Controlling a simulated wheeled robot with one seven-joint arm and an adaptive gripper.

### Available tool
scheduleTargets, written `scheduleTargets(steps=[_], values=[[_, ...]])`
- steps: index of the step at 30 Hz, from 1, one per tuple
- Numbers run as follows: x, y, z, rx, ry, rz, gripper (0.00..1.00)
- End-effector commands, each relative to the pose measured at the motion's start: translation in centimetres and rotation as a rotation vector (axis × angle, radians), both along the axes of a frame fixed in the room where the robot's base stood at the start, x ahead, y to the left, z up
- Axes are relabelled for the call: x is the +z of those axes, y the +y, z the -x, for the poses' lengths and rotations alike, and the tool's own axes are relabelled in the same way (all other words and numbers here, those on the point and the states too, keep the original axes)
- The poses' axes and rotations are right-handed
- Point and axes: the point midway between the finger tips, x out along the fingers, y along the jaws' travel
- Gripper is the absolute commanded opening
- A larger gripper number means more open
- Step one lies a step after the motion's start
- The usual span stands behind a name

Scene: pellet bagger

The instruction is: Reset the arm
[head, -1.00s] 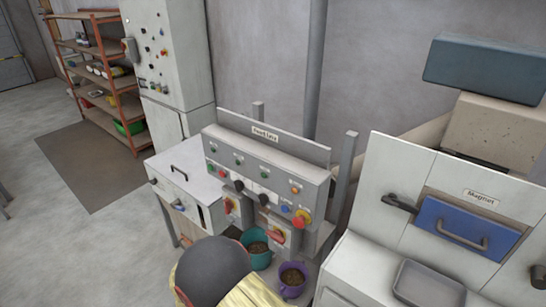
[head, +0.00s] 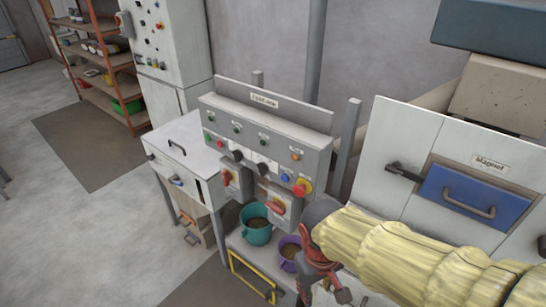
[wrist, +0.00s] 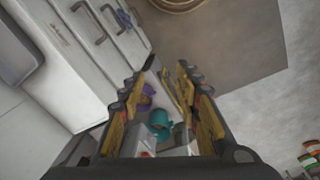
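My gripper (head: 322,282) hangs at the lower middle of the head view, at the end of my yellow-sleeved arm. It is in front of the feeder machine's right side and partly covers the purple cup (head: 290,252). In the wrist view its two yellow-padded fingers (wrist: 160,88) stand wide apart with nothing held between them. The teal cup (wrist: 159,121) and the purple cup show beyond the fingers there, at a distance. In the head view the teal cup (head: 256,224) stands on the shelf under the control panel, with brown pellets inside.
The feeder control panel (head: 262,140) has buttons, knobs and red-yellow switches. At right stands a white cabinet with a blue Magnet drawer (head: 472,192). A shelf rack (head: 100,60) and tall grey cabinet stand at back left. Floor at left is open.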

Motion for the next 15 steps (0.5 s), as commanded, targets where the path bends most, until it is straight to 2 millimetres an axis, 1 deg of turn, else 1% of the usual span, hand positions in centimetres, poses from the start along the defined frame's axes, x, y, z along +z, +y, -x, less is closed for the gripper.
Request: scheduleTargets(steps=[1, 4, 9, 15], values=[[0.6, -0.7, 0.4, -0.051, -0.042, -0.036, 0.33], [2.0, -1.9, 1.3, -0.133, -0.114, -0.100, 0.33], [4.3, -4.4, 2.7, -0.249, -0.248, -0.165, 0.33], [7.2, -7.4, 3.4, -0.343, -0.401, -0.185, 0.33]])
